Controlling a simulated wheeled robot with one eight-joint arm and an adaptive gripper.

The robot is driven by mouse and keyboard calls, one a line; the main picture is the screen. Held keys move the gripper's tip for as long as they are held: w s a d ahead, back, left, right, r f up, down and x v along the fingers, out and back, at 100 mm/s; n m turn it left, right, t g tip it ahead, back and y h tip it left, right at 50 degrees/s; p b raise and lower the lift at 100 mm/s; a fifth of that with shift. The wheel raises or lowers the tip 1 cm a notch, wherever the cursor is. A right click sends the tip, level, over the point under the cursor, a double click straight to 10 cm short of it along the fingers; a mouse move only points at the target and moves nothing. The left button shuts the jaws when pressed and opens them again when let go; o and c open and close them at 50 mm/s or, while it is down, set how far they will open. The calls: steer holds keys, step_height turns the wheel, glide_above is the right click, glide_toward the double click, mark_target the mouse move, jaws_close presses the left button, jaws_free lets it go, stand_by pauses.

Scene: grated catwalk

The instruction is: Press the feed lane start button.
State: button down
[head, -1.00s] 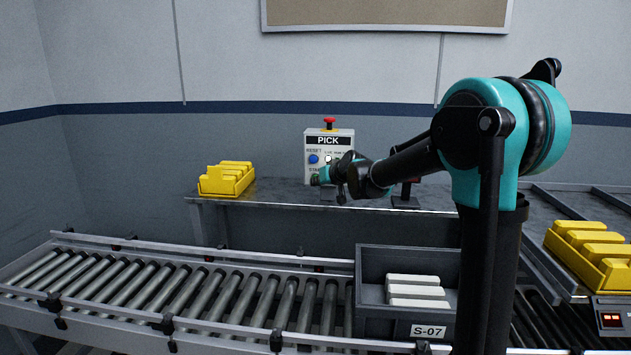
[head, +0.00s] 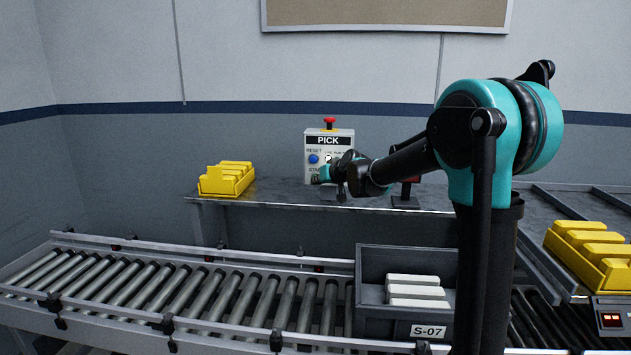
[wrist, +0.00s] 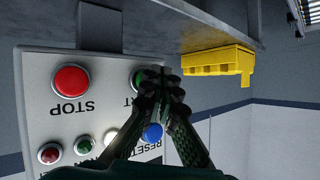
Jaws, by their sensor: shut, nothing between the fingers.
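The grey PICK control box (head: 329,143) stands on the bench at the back. In the wrist view its face (wrist: 60,110) appears upside down. The green start button (wrist: 136,77) shows only partly, its lettering ending in "RT", with my fingertips covering the rest. My gripper (wrist: 160,88) is shut and empty, its tips over the edge of that button; I cannot tell whether they touch it. A blue RESET button (wrist: 153,132) sits beside the fingers, and a red STOP button (wrist: 71,80) is to the left. In the head view my gripper (head: 322,177) is at the box's lower part.
A red mushroom button (head: 329,121) tops the box. A yellow bin (head: 226,181) stands left on the bench; it also shows in the wrist view (wrist: 215,62). A roller conveyor (head: 180,298) runs in front, with a grey tote (head: 372,318) marked S-07 holding white items.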

steer(key=shift+w, duration=0.75)
stand_by(0.6)
stand_by(0.3)
steer(key=shift+s, duration=1.25)
steer(key=shift+s, duration=0.15)
steer(key=s, duration=0.4)
steer(key=shift+s+a, duration=0.15)
steer(key=shift+s, duration=0.2)
